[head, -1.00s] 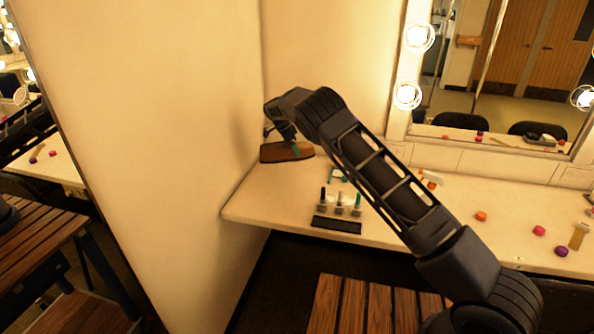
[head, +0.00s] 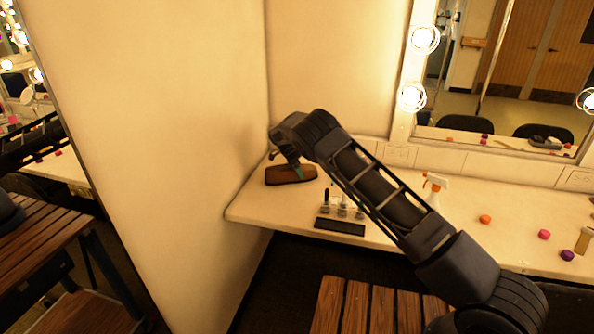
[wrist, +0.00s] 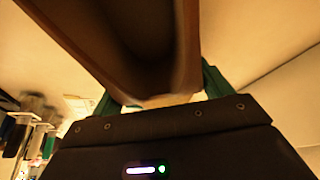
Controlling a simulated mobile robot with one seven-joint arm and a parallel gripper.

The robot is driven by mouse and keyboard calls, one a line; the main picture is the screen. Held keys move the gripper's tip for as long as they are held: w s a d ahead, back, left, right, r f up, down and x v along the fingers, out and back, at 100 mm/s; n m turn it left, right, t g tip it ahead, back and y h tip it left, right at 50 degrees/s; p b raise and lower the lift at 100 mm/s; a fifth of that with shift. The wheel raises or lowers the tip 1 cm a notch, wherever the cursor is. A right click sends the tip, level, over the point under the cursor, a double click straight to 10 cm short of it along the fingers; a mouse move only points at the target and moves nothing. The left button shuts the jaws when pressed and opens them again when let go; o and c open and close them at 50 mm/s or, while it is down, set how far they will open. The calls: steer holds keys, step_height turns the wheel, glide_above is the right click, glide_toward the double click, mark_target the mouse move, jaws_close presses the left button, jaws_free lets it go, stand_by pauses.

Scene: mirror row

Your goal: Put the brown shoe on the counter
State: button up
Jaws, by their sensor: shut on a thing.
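The brown shoe (head: 288,175) is at the far left end of the white counter (head: 480,215), close to the wall. My gripper (head: 298,168) is shut on it from above, and a green finger shows against its side. In the wrist view the shoe (wrist: 150,50) fills the upper middle, with its dark opening visible, between the green fingers of my gripper (wrist: 157,90). The shoe looks low over the counter or touching it; I cannot tell which.
Several small bottles (head: 342,207) and a black strip (head: 339,227) stand near the counter's front edge. A spray bottle (head: 435,188) and small orange (head: 485,219), pink (head: 544,234) and purple (head: 567,255) items lie to the right. A slatted wooden bench (head: 375,305) is below.

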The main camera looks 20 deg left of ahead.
steer(key=o, duration=1.2)
steer(key=shift+r, duration=0.1)
steer(key=v, duration=1.2)
steer(key=shift+w, duration=0.1)
